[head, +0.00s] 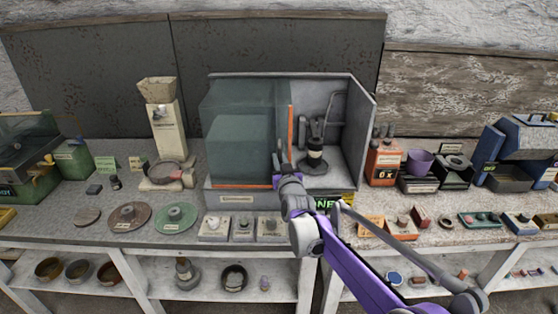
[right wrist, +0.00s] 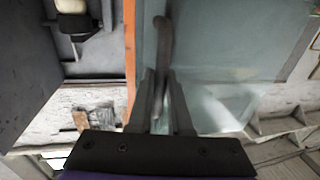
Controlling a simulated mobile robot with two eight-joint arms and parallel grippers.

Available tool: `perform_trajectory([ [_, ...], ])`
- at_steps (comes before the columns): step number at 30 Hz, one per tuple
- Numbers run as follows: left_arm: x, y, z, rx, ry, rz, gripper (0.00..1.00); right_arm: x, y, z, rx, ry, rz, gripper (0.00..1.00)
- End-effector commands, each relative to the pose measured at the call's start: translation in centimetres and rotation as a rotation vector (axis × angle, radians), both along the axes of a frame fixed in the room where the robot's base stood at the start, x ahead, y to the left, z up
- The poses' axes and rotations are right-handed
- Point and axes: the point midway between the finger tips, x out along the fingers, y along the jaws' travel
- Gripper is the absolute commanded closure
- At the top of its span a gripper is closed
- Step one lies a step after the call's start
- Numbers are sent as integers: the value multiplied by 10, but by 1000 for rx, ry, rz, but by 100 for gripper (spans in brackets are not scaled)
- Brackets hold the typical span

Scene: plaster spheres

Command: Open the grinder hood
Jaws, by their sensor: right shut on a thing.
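The grinder hood (head: 364,110) is a grey box on the bench in the head view. A tinted glass panel (head: 240,125) with an orange edge strip (head: 290,125) covers its left half, and the right half is uncovered. A dark grinder (head: 315,150) stands inside on the right. My right gripper (head: 281,155) is at the panel's edge, beside the orange strip. In the right wrist view its fingers (right wrist: 163,85) are shut on a grey bar handle (right wrist: 162,40) in front of the glass (right wrist: 220,45). My left gripper is not in view.
A cream hopper machine (head: 165,130) stands left of the hood. An orange box (head: 384,162) and black trays (head: 420,183) stand close on its right. Discs (head: 130,216) and small blocks (head: 213,227) line the front edge of the bench. A lower shelf holds bowls (head: 78,270).

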Motion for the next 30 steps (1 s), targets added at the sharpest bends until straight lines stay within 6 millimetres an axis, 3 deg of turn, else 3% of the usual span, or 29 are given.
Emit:
perform_trajectory([
  [6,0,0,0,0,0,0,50,0,0,-1,0,3,1,100],
  [7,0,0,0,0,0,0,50,0,0,-1,0,3,1,78],
  [11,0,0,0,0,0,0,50,0,0,-1,1,2,0,54],
  [23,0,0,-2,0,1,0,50,-6,-1,-1,1,1,0,53],
  [30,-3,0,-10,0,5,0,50,-46,-9,-2,1,1,0,53],
])
